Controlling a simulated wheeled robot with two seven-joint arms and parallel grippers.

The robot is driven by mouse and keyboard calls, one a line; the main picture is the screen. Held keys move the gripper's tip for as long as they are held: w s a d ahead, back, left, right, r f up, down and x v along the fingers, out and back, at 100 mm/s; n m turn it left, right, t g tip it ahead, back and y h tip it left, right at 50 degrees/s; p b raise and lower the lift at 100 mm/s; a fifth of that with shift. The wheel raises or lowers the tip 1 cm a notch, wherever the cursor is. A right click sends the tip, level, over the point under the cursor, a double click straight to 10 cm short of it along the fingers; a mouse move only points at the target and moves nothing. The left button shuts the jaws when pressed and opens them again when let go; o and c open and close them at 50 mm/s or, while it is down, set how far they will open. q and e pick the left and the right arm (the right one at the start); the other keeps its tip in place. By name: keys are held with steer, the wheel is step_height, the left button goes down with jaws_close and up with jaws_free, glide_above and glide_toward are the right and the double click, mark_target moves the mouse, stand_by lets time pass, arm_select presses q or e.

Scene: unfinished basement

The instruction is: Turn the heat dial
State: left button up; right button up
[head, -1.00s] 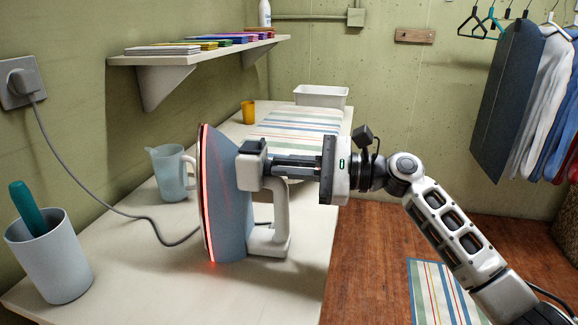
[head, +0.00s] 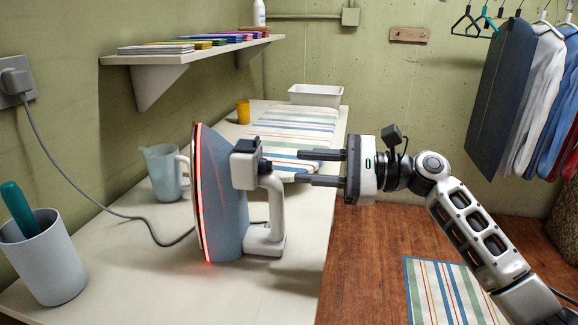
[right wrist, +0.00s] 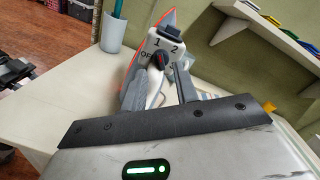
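A blue-grey iron (head: 221,196) stands on its heel on the table, its soleplate facing left with a glowing red rim. Its heat dial (head: 266,165) is a small dark knob on the pale handle end. In the right wrist view the dial (right wrist: 158,58) has OFF, 1 and 2 printed around it; a further mark is partly hidden by a finger. I cannot tell its exact setting. My right gripper (head: 292,166) is open and empty, its fingers apart, just right of the dial and not touching it. My left gripper is not in view.
The iron's cord runs to the wall plug (head: 17,82). A jug (head: 163,174) stands behind the iron, a grey cup (head: 49,267) with a teal-handled item at front left. A striped cloth (head: 300,127), orange cup (head: 243,112) and white bin (head: 316,95) are farther back. A shelf (head: 190,53) hangs above.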

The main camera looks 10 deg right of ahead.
steer(key=v, duration=1.1)
steer(key=shift+b, duration=0.35)
